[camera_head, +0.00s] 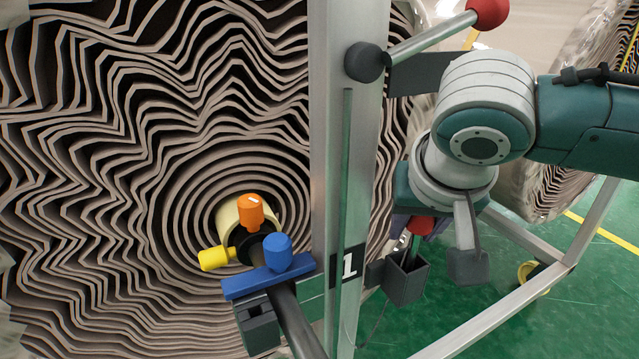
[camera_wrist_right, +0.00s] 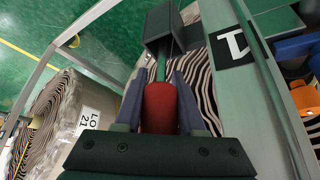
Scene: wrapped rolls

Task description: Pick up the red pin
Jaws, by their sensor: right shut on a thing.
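The red pin (camera_head: 420,225) has a red grip and a thin green shaft. In the head view it stands at the dark box-shaped holder (camera_head: 407,280) on the frame, largely hidden by my right gripper (camera_head: 425,222). In the right wrist view, the red grip (camera_wrist_right: 158,108) is between the two fingers of my right gripper (camera_wrist_right: 158,95), which is shut on it. The green shaft runs down to the dark holder (camera_wrist_right: 168,28); whether its tip is inside it I cannot tell. My left gripper is not in view.
A metal post (camera_head: 345,150) with a number 1 plate (camera_head: 349,265) stands left of the holder. A rod with a red ball (camera_head: 488,12) sticks out above. A wrapped roll (camera_head: 100,150) fills the left, with orange, yellow and blue knobs at its core. Green floor (camera_head: 590,290) lies right.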

